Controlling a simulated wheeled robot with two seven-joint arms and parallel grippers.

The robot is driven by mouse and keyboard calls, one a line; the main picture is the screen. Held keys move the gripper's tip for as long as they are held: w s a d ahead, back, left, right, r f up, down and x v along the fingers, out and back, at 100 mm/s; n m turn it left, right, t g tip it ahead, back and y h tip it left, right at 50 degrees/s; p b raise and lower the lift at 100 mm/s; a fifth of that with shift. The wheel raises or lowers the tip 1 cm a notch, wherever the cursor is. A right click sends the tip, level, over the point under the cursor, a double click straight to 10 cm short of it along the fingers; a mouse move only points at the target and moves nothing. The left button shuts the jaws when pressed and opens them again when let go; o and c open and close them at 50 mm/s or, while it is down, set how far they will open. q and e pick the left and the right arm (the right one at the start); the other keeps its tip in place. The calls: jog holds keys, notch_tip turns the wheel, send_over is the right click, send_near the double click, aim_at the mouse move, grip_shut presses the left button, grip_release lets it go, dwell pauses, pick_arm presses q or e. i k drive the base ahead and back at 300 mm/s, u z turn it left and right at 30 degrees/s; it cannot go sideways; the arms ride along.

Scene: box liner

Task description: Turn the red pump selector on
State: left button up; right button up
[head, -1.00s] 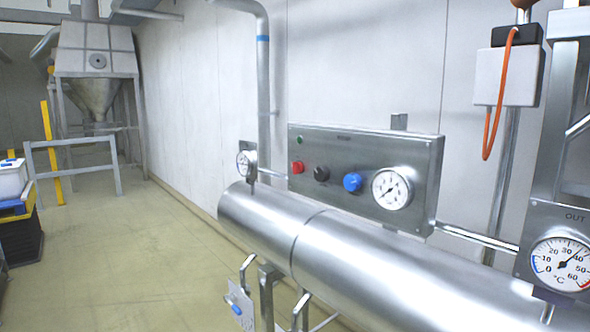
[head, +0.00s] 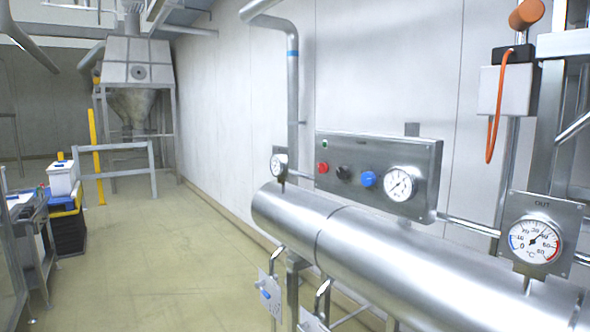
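The red pump selector (head: 322,168) is a small red knob at the left end of a grey metal control panel (head: 430,160) on the wall side. A black knob (head: 343,172), a blue knob (head: 368,179) and a round white gauge (head: 400,184) follow to its right. The knob is too small to tell which way it points. Neither of my grippers shows in the head view.
A large shiny horizontal pipe (head: 400,255) runs below and in front of the panel. A temperature dial (head: 535,240) stands at the right. Small plates with handles (head: 270,292) hang under the pipe. At the left are a metal-framed table (head: 35,225) and crates (head: 68,230). The floor (head: 165,260) between is clear.

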aim_at(323, 167)
jog(key=u, duration=1.2)
jog(key=i, duration=1)
jog(key=z, duration=1.85)
